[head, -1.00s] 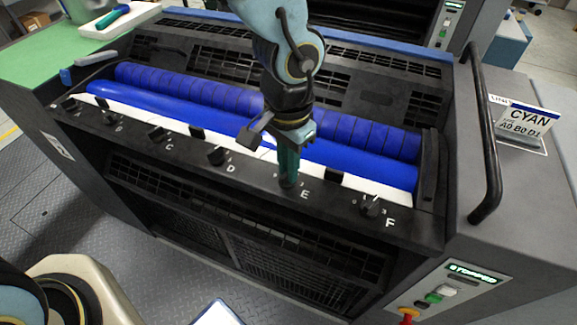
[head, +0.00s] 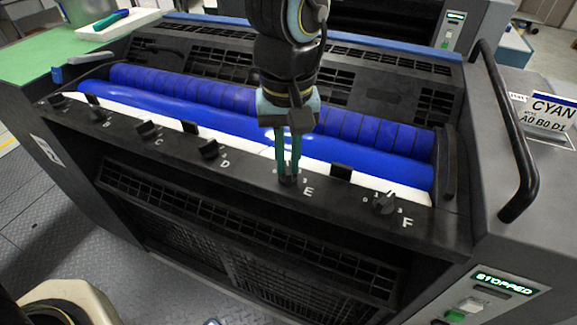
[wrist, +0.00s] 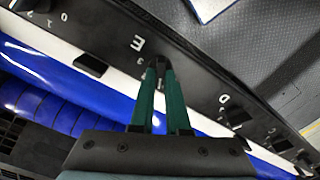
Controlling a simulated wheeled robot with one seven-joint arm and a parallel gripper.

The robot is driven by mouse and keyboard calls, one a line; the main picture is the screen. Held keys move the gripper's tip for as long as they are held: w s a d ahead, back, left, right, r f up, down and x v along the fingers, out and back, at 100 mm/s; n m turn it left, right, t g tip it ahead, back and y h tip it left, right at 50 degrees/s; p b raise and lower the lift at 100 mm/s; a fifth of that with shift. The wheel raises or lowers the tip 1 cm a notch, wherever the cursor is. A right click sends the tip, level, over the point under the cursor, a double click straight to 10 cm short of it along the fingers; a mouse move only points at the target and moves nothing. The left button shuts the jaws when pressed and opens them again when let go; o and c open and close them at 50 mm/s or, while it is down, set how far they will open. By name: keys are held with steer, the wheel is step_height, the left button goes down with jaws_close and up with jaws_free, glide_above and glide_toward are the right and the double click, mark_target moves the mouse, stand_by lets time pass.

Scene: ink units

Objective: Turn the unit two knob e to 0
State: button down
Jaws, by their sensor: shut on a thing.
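Knob E (head: 288,178) is a small black knob on the dark front rail, beside the white letter E. My gripper (head: 288,170) points down at it, with its two green fingers closed on the knob. In the wrist view the fingertips (wrist: 159,68) meet around the knob (wrist: 157,62), just below the letter E. The fingers hide most of the knob and part of its scale, so I cannot read its setting.
Knob D (head: 209,149) is to the left and knob F (head: 385,204) to the right on the same rail. Blue rollers (head: 350,160) lie behind. A black handle bar (head: 510,140) stands at the right. A card reads CYAN, A0 B0 D1 (head: 550,112), and a display reads STOPPED (head: 505,284).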

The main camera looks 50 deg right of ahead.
mark_target(286, 166)
steer(key=n+b, duration=0.2)
steer(key=n, duration=0.2)
steer(key=shift+n, duration=0.3)
steer(key=n+b, duration=0.1)
steer(key=n, duration=0.3)
steer(key=shift+a+n, duration=0.1)
steer(key=shift+n, duration=0.3)
steer(key=shift+w, duration=0.1)
steer(key=c, duration=0.9)
jaws_free()
step_height(286, 166, up, 11)
steer(key=b, duration=0.1)
steer(key=shift+f, duration=0.1)
